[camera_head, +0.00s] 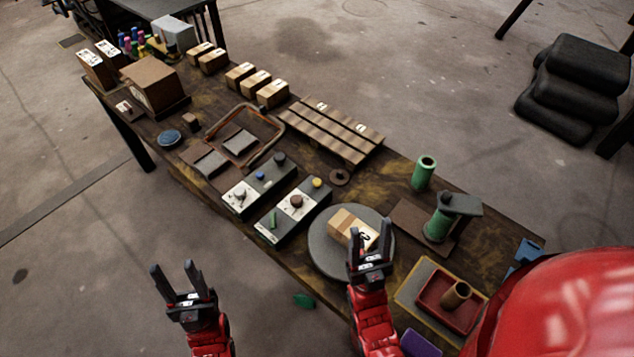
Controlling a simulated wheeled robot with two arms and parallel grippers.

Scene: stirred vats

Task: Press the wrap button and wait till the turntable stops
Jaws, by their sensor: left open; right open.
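A round grey turntable (326,258) lies on the table, with a small cardboard box (343,226) on it. Two control boxes stand left of it. The nearer one (288,222) carries a yellow button, a brown knob and a green piece. The farther one (257,189) carries a dark knob, a blue button and a grey knob. I cannot read which one is the wrap button. My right gripper (369,238) is open and empty, appearing over the turntable's right part and covering some of the box. My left gripper (173,267) is open and empty, off the table's front edge.
A green cylinder (423,172) and a green device with a dark arm (440,224) stand right of the turntable. A red tray (432,291) holds a brown roll. A wooden slatted pallet (330,131) and several small cartons (256,84) lie behind.

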